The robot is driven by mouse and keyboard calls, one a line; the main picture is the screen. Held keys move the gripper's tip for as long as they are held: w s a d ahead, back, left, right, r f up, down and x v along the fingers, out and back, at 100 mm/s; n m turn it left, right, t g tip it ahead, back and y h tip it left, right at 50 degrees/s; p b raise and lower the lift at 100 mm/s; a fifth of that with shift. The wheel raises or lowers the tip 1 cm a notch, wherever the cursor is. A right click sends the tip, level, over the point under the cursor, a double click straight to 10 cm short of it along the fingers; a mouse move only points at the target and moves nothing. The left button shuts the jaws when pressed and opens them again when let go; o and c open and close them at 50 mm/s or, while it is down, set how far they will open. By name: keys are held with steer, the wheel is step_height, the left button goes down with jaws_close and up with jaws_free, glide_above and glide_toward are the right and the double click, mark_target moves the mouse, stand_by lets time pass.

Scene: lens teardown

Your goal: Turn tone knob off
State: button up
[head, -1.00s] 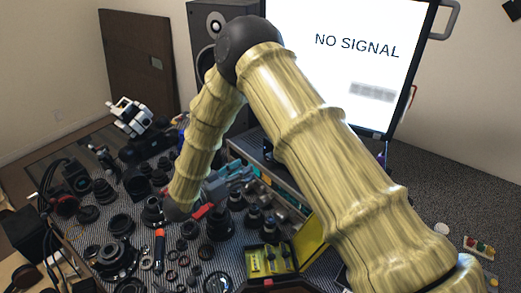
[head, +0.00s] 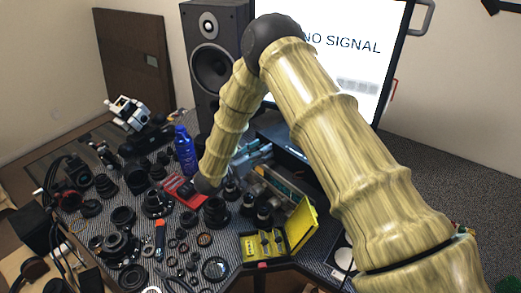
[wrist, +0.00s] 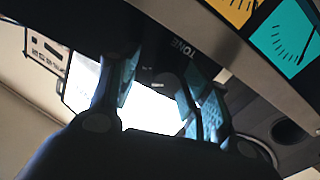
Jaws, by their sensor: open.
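The word TONE (wrist: 185,49) shows upside down on a dark panel in the wrist view. Just below it, between my fingers, is a small dark shape that may be the tone knob (wrist: 166,80); it is dim, and I cannot tell its setting. My gripper (wrist: 160,88) is open, with one teal-padded finger on each side of that spot. I cannot tell whether either finger touches the knob. In the head view my gripper (head: 252,155) shows partly behind the arm's lower end, at the device below the monitor. The knob is not visible there.
An orange meter (wrist: 234,8) and a teal meter (wrist: 288,38) sit beside a silver strip on the device. The monitor (head: 350,60) and a speaker (head: 213,60) stand behind. A blue spray can (head: 185,150), many lens parts and an open yellow case (head: 302,225) crowd the table.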

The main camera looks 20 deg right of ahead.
steer(key=shift+a, duration=0.1)
steer(key=shift+w+f, duration=0.15)
steer(key=shift+w, duration=0.05)
steer(key=shift+w+f, duration=0.15)
steer(key=c, duration=1.1)
steer(key=shift+o, duration=0.2)
steer(key=shift+n, duration=0.3)
steer(key=n+p, duration=0.1)
steer(key=n, duration=0.4)
steer(key=shift+r, duration=0.2)
steer(key=n+p, duration=0.1)
steer(key=n, duration=0.5)
steer(key=shift+p, duration=0.3)
steer(key=shift+n, duration=0.4)
